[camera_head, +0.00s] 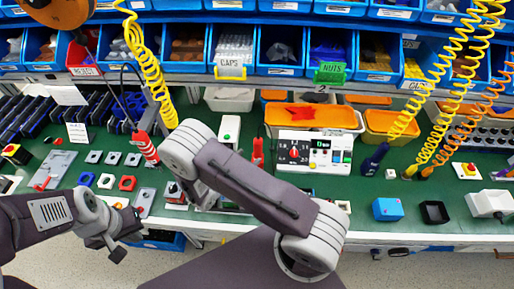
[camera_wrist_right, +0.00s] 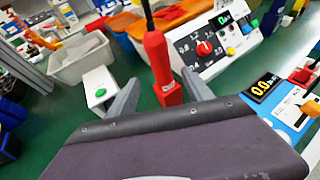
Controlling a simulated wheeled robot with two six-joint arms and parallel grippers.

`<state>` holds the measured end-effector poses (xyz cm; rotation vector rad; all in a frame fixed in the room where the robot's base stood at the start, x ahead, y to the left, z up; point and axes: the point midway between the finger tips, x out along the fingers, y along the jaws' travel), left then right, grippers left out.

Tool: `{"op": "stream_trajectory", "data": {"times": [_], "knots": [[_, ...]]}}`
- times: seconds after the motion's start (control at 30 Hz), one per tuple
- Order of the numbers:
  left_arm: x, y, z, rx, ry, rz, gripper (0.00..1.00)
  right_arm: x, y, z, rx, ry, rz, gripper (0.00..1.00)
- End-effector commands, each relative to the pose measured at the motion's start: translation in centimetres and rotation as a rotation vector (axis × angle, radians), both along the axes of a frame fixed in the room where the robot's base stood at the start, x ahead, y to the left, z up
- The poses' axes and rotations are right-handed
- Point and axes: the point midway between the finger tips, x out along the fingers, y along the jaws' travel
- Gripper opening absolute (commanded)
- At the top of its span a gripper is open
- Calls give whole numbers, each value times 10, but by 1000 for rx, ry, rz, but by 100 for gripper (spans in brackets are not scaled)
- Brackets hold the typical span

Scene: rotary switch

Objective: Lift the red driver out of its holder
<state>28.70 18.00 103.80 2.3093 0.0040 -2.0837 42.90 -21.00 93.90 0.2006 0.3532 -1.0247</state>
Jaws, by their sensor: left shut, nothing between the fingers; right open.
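The red driver (camera_wrist_right: 158,62) stands close to upright in the right wrist view, with a black shaft or cable rising from its top. In the head view a red part of it (camera_head: 258,152) shows just beyond my right forearm. My right gripper (camera_wrist_right: 162,75) is open, with one finger on each side of the driver in the picture; I cannot tell whether they touch it. My left gripper (camera_head: 122,243) is shut and empty near the table's front edge at left.
A white panel with a red rotary knob (camera_head: 315,151) stands right of the driver, and a white box with a green button (camera_head: 229,130) left of it. Another red tool (camera_head: 145,148) hangs on a yellow coil. Blue bins (camera_head: 280,50) line the back.

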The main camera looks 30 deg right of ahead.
Motion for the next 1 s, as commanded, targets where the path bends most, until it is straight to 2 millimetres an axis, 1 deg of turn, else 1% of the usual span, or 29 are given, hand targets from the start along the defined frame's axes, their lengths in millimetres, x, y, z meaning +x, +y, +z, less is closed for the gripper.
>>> {"op": "stream_trajectory", "data": {"times": [0.03, 0.1, 0.27, 0.33, 0.47, 0.5, 0.6, 0.83, 0.87, 0.9, 0.97, 1.0], "knots": [[0, 0, 5, 0, 0, 0, 0, 3, -9, -1, 0, 3, -6, 59], [0, 0, 7, 0, -1, 0, 0, 7, -17, -5, 0, 3, -6, 59], [0, 0, 8, 0, -1, 0, 0, 12, -23, -10, 1, 2, -5, 59], [0, 0, 11, 0, 0, 0, 0, 14, -28, -10, 1, 3, -8, 59], [0, 0, 23, 0, -1, 0, 0, 25, -48, -16, 2, 3, -11, 59], [0, 0, 24, 0, -1, 0, 0, 28, -54, -20, 2, 3, -11, 59], [0, 0, 25, 0, -1, 0, 0, 35, -63, -26, 2, 3, -8, 59], [0, 0, 24, 0, 0, 0, 0, 37, -65, -28, 3, 2, -5, 59], [0, 0, 24, 0, 0, 0, 0, 37, -65, -28, 3, 2, -5, 57], [0, 0, 24, 0, 0, 0, 0, 37, -65, -28, 3, 2, -5, 46], [0, 0, 24, 0, 0, 0, 0, 37, -65, -28, 3, 2, -5, 29], [0, 0, 24, 0, 0, 0, 0, 37, -65, -28, 3, 2, -5, 18]]}}
